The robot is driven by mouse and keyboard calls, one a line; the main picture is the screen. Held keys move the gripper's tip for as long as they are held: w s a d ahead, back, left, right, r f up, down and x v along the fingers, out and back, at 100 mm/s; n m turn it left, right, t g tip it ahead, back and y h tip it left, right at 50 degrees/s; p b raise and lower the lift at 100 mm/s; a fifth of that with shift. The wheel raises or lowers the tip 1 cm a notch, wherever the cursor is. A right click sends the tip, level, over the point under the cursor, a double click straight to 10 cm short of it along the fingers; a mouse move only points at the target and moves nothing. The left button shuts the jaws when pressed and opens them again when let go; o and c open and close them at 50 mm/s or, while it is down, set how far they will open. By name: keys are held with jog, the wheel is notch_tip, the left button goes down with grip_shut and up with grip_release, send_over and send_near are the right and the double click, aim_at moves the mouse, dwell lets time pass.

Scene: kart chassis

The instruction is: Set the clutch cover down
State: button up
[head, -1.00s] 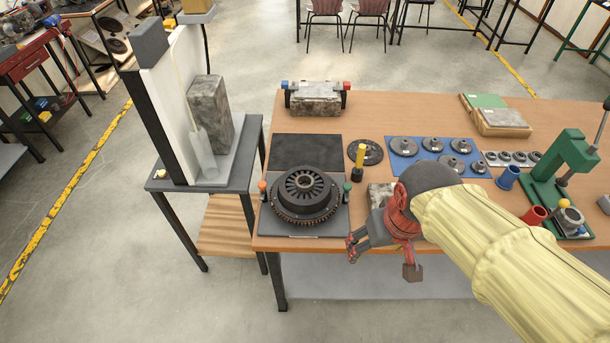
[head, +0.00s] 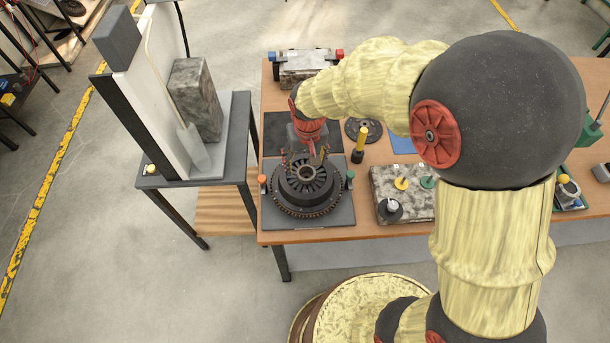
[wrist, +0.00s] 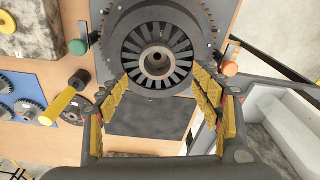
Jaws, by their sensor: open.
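The clutch cover (head: 306,178), a dark round part with radial fins and a central hub, lies flat on a toothed ring on a grey base plate (head: 335,215). In the wrist view the cover (wrist: 157,62) fills the upper middle. My gripper (head: 308,160) is over the cover's far side. In the wrist view my gripper (wrist: 163,78) has its yellow-padded fingers spread wide, with the tips on either side of the cover's near part there. Nothing is held between them. Whether the fingertips touch the cover, I cannot tell.
An orange knob (head: 262,180) and a green knob (head: 350,174) flank the cover. A dark square mat (wrist: 148,117) lies beside it. A yellow-handled tool (head: 360,143) stands to the right, near a mottled block with pegs (head: 382,178). A side stand (head: 236,130) is left of the table.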

jog(key=f, duration=0.2)
jog(key=f+b, duration=0.1)
jog(key=f, duration=0.2)
jog(key=shift+w+d+f, duration=0.1)
jog(key=shift+d+f, duration=0.1)
jog(key=c, duration=0.3)
grip_shut()
dwell(0.5)
dwell(0.4)
